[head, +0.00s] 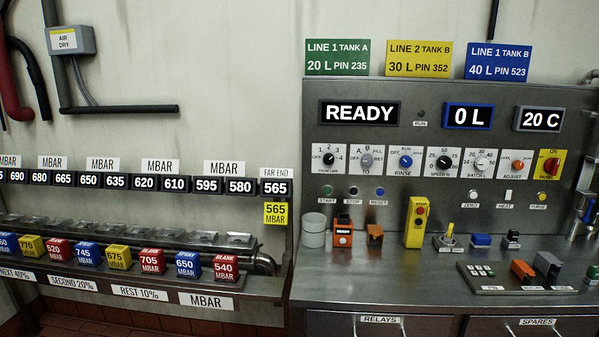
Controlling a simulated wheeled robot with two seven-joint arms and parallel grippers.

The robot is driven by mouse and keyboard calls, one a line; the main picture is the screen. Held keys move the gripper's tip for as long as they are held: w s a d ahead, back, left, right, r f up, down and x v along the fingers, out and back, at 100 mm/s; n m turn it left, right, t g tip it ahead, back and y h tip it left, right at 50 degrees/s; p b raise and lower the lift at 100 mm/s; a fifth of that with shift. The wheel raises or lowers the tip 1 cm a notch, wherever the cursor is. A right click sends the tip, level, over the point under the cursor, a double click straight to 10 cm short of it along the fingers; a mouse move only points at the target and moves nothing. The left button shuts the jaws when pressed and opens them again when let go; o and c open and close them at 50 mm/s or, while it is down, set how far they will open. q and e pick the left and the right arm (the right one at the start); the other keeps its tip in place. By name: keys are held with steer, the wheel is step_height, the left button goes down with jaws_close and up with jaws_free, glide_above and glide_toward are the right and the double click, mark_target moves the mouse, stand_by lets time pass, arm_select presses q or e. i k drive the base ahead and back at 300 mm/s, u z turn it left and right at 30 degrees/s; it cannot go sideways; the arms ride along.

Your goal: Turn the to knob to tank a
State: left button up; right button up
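The TO knob (367,160) is a small grey knob on a white plate, second from the left in the knob row of the grey control panel (330,225). Its plate has letters around the top, with A and B legible and the rest partly blurred. I cannot tell which mark the knob points to. A black FROM LINE knob (328,159) is to its left and a blue RINSE knob (405,161) is to its right. The display (359,112) above reads READY. Neither of my grippers is in view.
More knobs continue right to a red one (550,166) on yellow. Below stand a grey cup (314,230), an orange device (343,232) and a yellow pendant (416,222) on the metal counter (400,285). A rack of coloured blocks (151,261) is left.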

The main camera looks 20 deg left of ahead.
mark_target(367, 160)
steer(key=z, duration=0.7)
steer(key=k, duration=0.2)
steer(key=u, duration=2.1)
steer(key=i, duration=1.05)
steer(key=z, duration=0.15)
